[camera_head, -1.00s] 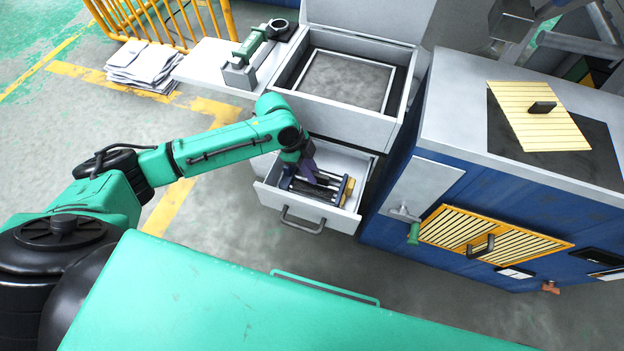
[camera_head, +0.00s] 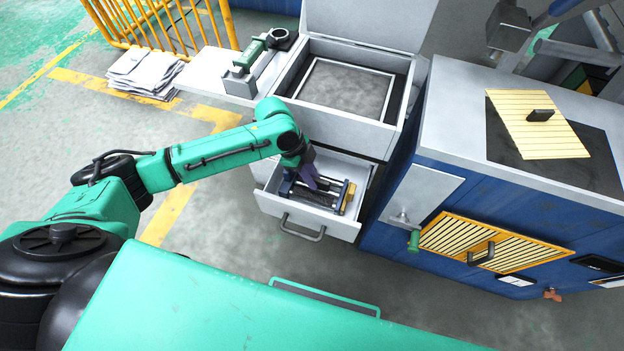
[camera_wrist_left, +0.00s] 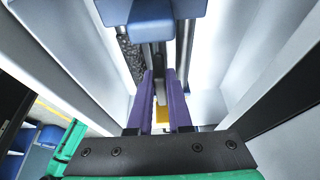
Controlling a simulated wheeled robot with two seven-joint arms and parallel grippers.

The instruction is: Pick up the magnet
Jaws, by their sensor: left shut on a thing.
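The magnet (camera_head: 347,197), a rack of grey bars with blue and yellow ends, is in the open drawer (camera_head: 270,203). In the left wrist view its blue end (camera_wrist_left: 152,18) and metal bars (camera_wrist_left: 184,45) show at the top, and a yellow part (camera_wrist_left: 162,114) shows between the fingers. My left gripper (camera_head: 310,181) reaches down into the drawer from the left. Its purple fingers (camera_wrist_left: 162,103) are shut on the magnet. They hide part of it, and I cannot tell whether it touches the drawer floor. My right gripper is not in view.
The drawer walls stand close around the gripper. Above the drawer is an open grey bin (camera_head: 345,118) with a raised lid. A blue cabinet (camera_head: 390,225) stands close on the right, with a yellow slatted panel (camera_head: 455,236). The floor left of the drawer is clear.

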